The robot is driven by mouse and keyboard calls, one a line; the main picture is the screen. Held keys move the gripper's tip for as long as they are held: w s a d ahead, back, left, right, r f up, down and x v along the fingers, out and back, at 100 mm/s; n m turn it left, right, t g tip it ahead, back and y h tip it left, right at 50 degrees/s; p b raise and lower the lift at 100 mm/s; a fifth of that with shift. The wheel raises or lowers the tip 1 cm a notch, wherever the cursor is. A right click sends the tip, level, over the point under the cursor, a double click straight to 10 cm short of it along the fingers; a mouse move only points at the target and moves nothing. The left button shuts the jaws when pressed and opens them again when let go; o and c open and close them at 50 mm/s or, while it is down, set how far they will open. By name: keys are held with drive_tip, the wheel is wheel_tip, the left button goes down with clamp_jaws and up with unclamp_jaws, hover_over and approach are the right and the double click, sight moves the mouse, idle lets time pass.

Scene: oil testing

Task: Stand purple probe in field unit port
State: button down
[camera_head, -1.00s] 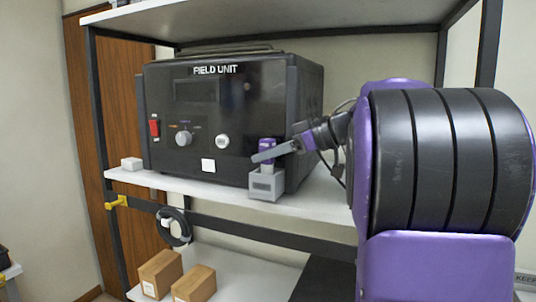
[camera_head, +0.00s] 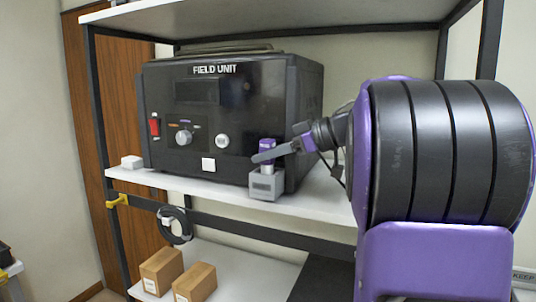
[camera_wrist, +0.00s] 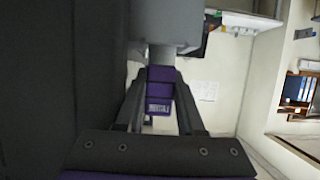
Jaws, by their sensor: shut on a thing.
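The purple probe (camera_head: 267,146) is upright above the small grey port block (camera_head: 265,187) at the front right of the black field unit (camera_head: 225,115). My gripper (camera_head: 268,155) reaches in from the right and is shut on the probe. In the wrist view, the purple probe (camera_wrist: 160,92) sits between the two dark fingers, with the grey port block (camera_wrist: 165,25) beyond it. The probe's lower end is at or in the block's top; I cannot tell how deep it sits.
The field unit stands on a white shelf (camera_head: 220,190) with dark posts. A small white block (camera_head: 132,162) lies at the shelf's left end. Cardboard boxes (camera_head: 162,271) stand on the lower shelf. A black cable coil (camera_head: 175,226) hangs below the shelf edge.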

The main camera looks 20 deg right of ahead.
drive_tip(key=shift+f, duration=0.55)
drive_tip(key=c, duration=0.8)
unclamp_jaws()
drive_tip(key=shift+p+v, duration=1.1)
drive_tip(key=shift+v, duration=0.4)
drive_tip(key=v, duration=0.8)
drive_tip(key=shift+a, duration=0.1)
